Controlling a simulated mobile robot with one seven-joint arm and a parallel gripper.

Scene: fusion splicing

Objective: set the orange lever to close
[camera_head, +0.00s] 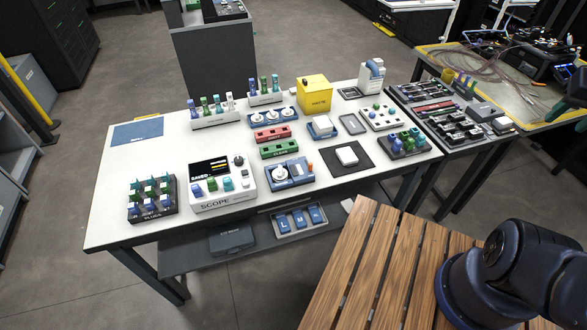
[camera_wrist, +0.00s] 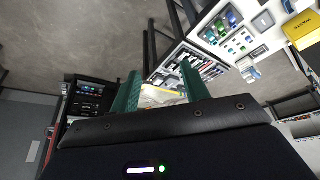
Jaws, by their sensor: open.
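A small orange part, seemingly the lever (camera_head: 310,168), stands at the right end of a blue device (camera_head: 291,180) with a round white knob, near the front edge of the white table. It is too small to tell its setting. My gripper (camera_head: 565,122) is at the right edge of the head view, far to the right of the device and over the yellow-edged table. In the wrist view its two green fingers (camera_wrist: 160,85) are spread, with nothing between them. I cannot make out the orange lever in the wrist view.
A white SCOPE box (camera_head: 222,200) stands left of the blue device, a black mat (camera_head: 362,167) with a white block right of it. Red (camera_head: 273,135) and green holders and a yellow bin (camera_head: 314,94) stand behind. A slatted wooden table (camera_head: 350,265) is in front.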

